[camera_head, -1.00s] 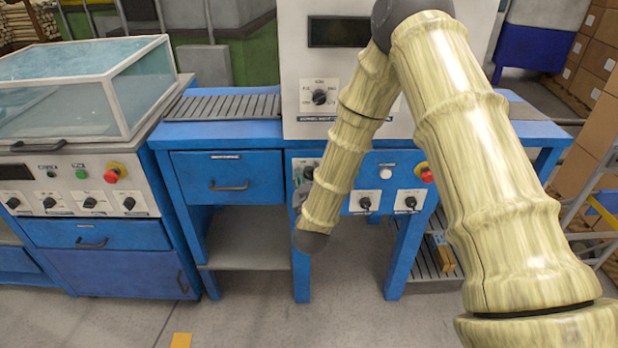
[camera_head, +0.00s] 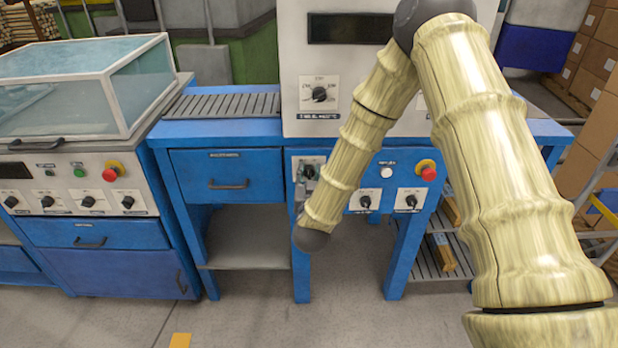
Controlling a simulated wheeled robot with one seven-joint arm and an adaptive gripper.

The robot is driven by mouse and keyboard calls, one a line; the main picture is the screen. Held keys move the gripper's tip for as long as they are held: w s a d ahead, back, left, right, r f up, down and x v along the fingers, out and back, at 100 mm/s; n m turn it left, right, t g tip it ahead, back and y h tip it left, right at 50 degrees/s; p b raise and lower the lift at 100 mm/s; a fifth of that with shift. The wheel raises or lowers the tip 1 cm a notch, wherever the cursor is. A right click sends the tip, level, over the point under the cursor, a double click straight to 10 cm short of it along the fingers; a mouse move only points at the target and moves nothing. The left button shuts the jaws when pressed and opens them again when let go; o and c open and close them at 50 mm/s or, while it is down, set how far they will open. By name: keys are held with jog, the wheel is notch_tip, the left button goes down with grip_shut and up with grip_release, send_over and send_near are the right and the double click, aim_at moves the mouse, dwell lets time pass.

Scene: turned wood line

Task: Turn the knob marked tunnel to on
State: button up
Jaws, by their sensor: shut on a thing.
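A dark knob (camera_head: 309,172) on a white plate sits at the left end of the blue control panel under the tall white housing. My gripper (camera_head: 304,183) is at this knob and shut on it, mostly hidden behind my pale forearm; only a small grey part shows. Two more dark knobs, the middle one (camera_head: 365,201) and the right one (camera_head: 411,201), sit lower on the same panel. A larger selector knob (camera_head: 319,94) is on the white housing above. The lettering is too small to read, so I cannot tell which knob is marked tunnel.
A red button (camera_head: 428,174) with a yellow surround and a white button (camera_head: 387,172) are on the panel. A blue drawer (camera_head: 228,177) is to the left. Further left stands a machine with a clear cover (camera_head: 88,85) and its own knobs. The floor in front is open.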

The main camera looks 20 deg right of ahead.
jog(key=m+b, duration=0.1)
jog(key=m, duration=0.2)
jog(key=shift+f+m, duration=0.15)
jog(key=shift+m, duration=0.25)
jog(key=shift+m+b, duration=0.6)
jog(key=shift+m, duration=1.2)
jog(key=o, duration=1)
jog(key=shift+s, duration=0.1)
jog(key=v, duration=1.2)
